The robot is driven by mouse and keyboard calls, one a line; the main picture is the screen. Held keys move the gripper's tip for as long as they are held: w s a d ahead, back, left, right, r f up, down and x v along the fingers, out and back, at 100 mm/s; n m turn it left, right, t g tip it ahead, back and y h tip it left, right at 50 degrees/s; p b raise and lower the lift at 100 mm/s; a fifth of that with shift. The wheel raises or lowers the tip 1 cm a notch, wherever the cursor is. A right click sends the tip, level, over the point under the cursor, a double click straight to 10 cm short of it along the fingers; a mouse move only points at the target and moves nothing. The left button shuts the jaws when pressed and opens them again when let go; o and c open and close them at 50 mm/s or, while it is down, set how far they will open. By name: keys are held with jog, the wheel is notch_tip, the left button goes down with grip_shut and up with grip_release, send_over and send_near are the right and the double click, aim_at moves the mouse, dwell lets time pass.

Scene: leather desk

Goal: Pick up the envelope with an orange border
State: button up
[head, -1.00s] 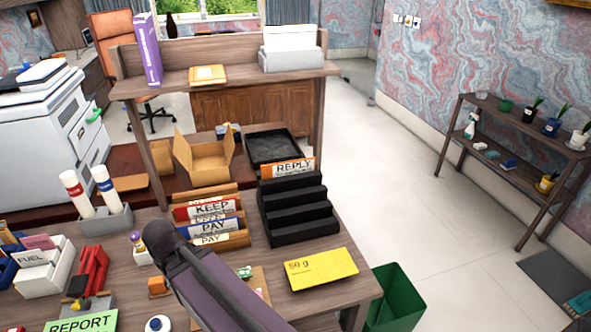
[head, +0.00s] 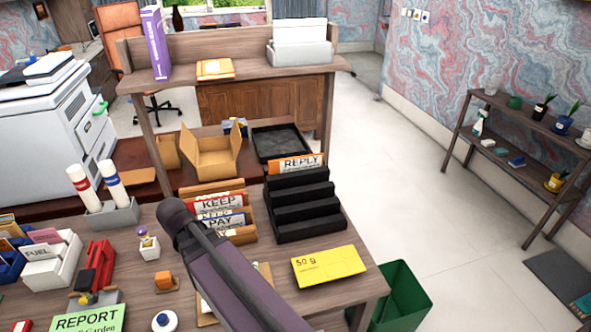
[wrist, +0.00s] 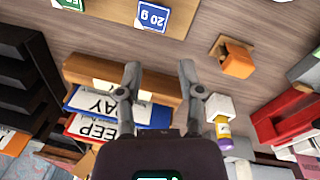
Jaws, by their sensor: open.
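The envelope with an orange border (head: 297,163), marked REPLY, stands upright at the back of the black stepped sorter (head: 301,211) in the head view. Only its upper part shows above the sorter. In the wrist view my gripper (wrist: 160,68) is open and empty, its two fingers spread above the wooden sorter (wrist: 100,72). That sorter holds a red-bordered KEEP envelope (wrist: 93,129) and a blue-bordered PAY envelope (wrist: 105,103). The black sorter (wrist: 18,80) is at the left edge of the wrist view, apart from the fingers. My arm hides the gripper in the head view.
A yellow 50 g card (head: 328,265) lies in front of the black sorter. A black tray (head: 279,142) and an open cardboard box (head: 210,156) stand behind. A wooden shelf (head: 230,75) rises over them. A green bin (head: 401,298) stands beside the desk.

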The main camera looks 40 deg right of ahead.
jog(key=w+d+r+m+h, duration=0.1)
jog(key=w+d+m, duration=0.2)
jog(key=d, duration=0.3)
jog(key=w+d+r+m+g+h, duration=0.1)
jog(key=w+d+m+h, duration=0.1)
jog(key=w+d+m, duration=0.1)
jog(key=w+d+r+m+g+h, duration=0.1)
jog(key=w+d+m, duration=0.2)
jog(key=d, duration=0.5)
jog(key=shift+w+d+r+m+h, duration=0.15)
jog(key=shift+w+h, duration=0.05)
jog(key=shift+w, duration=0.2)
jog(key=shift+w+d+r+m+h, duration=0.1)
jog(key=shift+w+d+m+h, duration=0.1)
jog(key=shift+w, duration=0.2)
jog(key=w+d+r+m+g+h, duration=0.2)
jog(key=d+m, duration=0.4)
jog(key=d, duration=0.4)
jog(key=w+d+r+m+g+h, duration=0.2)
jog(key=w+d+r+m+h, duration=0.1)
jog(key=d, duration=0.7)
notch_tip(320, 180, up, 3)
jog(key=w+m+p, duration=0.1)
jog(key=m, duration=0.1)
jog(key=shift+m, duration=0.35)
jog(key=shift+w, duration=0.1)
